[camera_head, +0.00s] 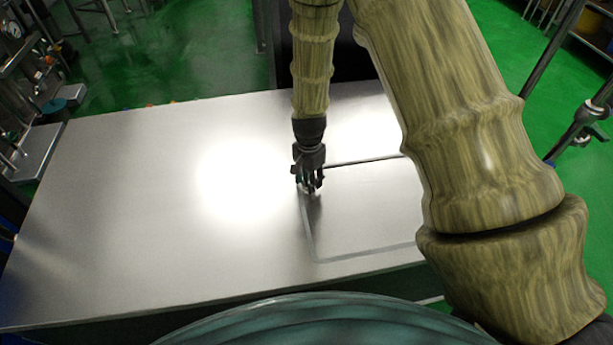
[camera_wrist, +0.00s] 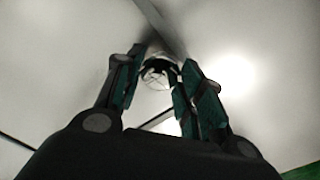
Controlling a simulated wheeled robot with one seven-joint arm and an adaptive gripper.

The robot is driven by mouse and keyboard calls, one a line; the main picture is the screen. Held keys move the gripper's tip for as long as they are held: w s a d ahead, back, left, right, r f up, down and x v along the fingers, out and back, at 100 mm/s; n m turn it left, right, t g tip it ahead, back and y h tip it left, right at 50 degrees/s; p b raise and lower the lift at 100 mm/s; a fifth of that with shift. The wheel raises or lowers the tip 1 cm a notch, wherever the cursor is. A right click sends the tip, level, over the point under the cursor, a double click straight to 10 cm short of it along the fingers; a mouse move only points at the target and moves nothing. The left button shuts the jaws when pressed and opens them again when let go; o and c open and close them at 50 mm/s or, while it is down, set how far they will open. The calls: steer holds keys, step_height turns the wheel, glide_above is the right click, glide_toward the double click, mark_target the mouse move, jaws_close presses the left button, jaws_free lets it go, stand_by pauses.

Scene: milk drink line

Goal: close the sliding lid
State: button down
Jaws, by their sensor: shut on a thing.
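The sliding lid (camera_head: 365,210) is a flat steel panel in the right part of the steel worktop, outlined by dark seams. My arm covers its right part. My gripper (camera_head: 310,188) points down at the lid's left edge. In the wrist view, my gripper (camera_wrist: 165,65) has its two fingers on either side of a small round shiny knob (camera_wrist: 157,74) and is shut on it. The fingers and glare hide part of the knob. A dark seam (camera_wrist: 160,25) runs just beyond the knob.
The steel worktop (camera_head: 130,210) is bare and clear to the left, with strong glare near the middle. Green floor (camera_head: 180,60) lies behind it. Equipment with a gauge (camera_head: 14,30) stands at the far left, and a dark pole (camera_head: 552,50) rises at the right.

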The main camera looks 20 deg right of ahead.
steer(key=shift+w+a+r, duration=0.1)
steer(key=shift+a, duration=0.15)
steer(key=c, duration=0.9)
jaws_free()
steer(key=shift+a, duration=0.1)
step_height(320, 180, up, 12)
